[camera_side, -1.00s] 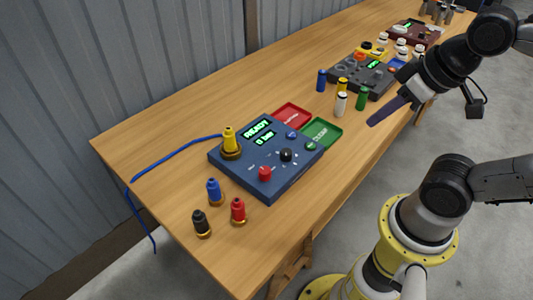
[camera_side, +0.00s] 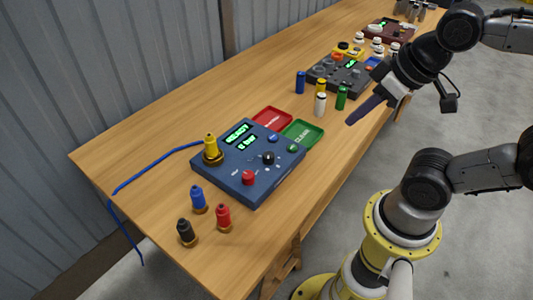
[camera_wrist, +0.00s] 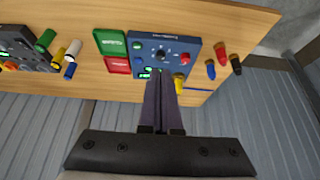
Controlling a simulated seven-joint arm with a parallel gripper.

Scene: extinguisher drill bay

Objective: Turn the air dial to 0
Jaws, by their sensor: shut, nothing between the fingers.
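The blue control panel (camera_side: 240,190) lies on the table in the side view, its green displays lit; the lower seems to read 0 bar. A black dial (camera_side: 268,158) with marks around it and a red knob (camera_side: 249,177) stand on its face. The wrist view also shows the black dial (camera_wrist: 162,56) and red knob (camera_wrist: 186,57). I cannot read the pointer or which knob is labelled air. My gripper (camera_side: 350,121) is shut and empty, right of the panel, above the table's edge and apart from it. Its dark fingers (camera_wrist: 158,77) show in the wrist view.
A red tray (camera_side: 272,119) and a green tray (camera_side: 303,132) lie behind the panel. A yellow bottle (camera_side: 211,147) stands on its corner, with blue, red and black bottles in front. Several cylinders and a grey panel (camera_side: 335,75) stand farther back. A blue hose (camera_side: 150,170) trails left.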

